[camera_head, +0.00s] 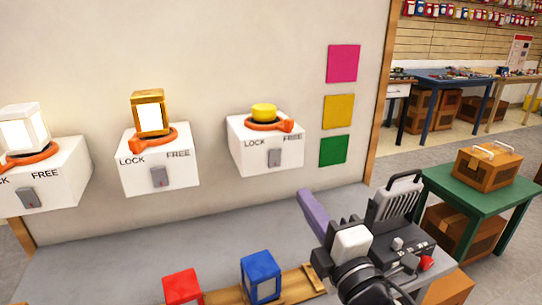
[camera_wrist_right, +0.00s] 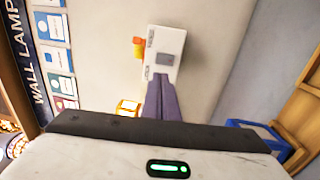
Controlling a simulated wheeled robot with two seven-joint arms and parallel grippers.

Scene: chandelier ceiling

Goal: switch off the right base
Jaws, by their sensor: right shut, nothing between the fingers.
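The right base (camera_head: 255,153) is a white wall box with LOCK and FREE lettering, a grey switch (camera_head: 274,158) on its front, and an orange ring with its handle (camera_head: 285,126) toward FREE. A yellow cap (camera_head: 264,111) sits on it, with no lantern. I cannot tell the switch's position. My right gripper (camera_head: 304,194) has purple fingers, shut and empty, below and right of this base in the head view. In the right wrist view, the fingers (camera_wrist_right: 163,80) point toward the base (camera_wrist_right: 180,42) and its switch (camera_wrist_right: 165,60); contact is unclear. My left gripper is out of view.
A gold lantern (camera_head: 149,115) and a white lantern (camera_head: 24,128) stand on the other bases, both bright. Red (camera_head: 182,287) and blue (camera_head: 261,277) lanterns are below, the blue one by a wooden tray (camera_head: 314,278). Pink, yellow and green squares hang right of the base.

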